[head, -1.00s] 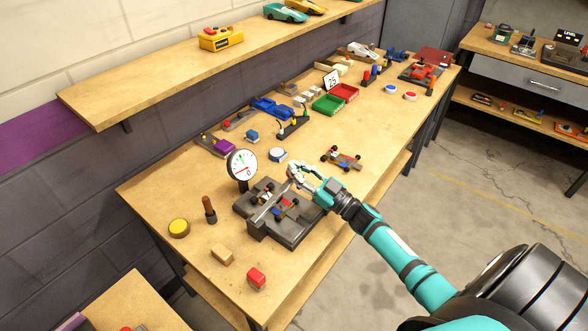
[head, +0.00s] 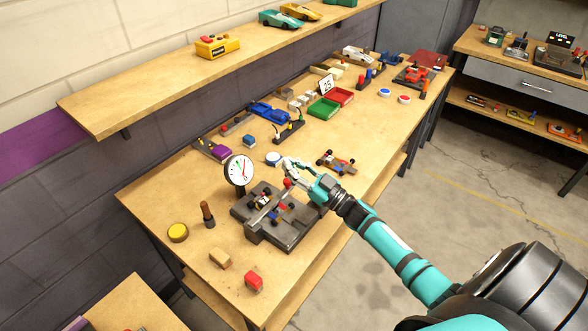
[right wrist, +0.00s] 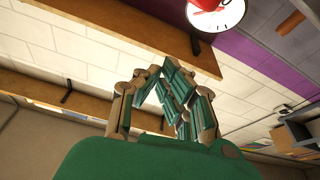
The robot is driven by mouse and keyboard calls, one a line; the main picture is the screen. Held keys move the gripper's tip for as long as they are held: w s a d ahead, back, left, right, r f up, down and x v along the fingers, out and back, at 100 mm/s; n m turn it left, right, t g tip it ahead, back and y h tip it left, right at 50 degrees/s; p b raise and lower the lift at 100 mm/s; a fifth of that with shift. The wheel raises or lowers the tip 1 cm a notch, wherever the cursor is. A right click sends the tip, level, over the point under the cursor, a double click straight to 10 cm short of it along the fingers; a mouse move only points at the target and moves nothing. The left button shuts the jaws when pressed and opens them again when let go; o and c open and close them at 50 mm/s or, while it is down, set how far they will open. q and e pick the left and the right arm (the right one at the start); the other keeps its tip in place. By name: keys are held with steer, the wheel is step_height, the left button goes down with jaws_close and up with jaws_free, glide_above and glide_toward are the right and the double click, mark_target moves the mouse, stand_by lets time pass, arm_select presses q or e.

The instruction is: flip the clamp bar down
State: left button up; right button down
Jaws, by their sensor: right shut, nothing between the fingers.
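A dark grey clamp fixture (head: 295,232) sits near the front of the workbench, with a small toy car (head: 282,213) on it. The grey clamp bar (head: 262,215) runs across the fixture over the car and looks low, close to lying flat. A red knob (head: 287,183) is at its far end. My right gripper (head: 285,164) is shut and empty, just beyond and above the knob. Whether they touch is unclear. In the right wrist view the fingers (right wrist: 170,92) are together with nothing between them. My left gripper is not in view.
A round dial gauge (head: 240,170) stands just left of the fixture and also shows in the right wrist view (right wrist: 228,14). Another toy car (head: 337,162) is behind the fixture. A screwdriver-like handle (head: 206,212), yellow disc (head: 178,233) and red block (head: 254,281) lie nearby.

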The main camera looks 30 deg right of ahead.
arm_select(q)
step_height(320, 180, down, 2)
steer(key=b, duration=0.3)
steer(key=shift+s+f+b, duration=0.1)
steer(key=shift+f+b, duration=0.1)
steer(key=shift+b, duration=0.15)
arm_select(e)
steer(key=v, duration=1)
steer(key=shift+r, duration=0.3)
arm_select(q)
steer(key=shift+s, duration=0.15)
arm_select(e)
steer(key=shift+s+a, duration=0.1)
steer(key=shift+s, duration=0.05)
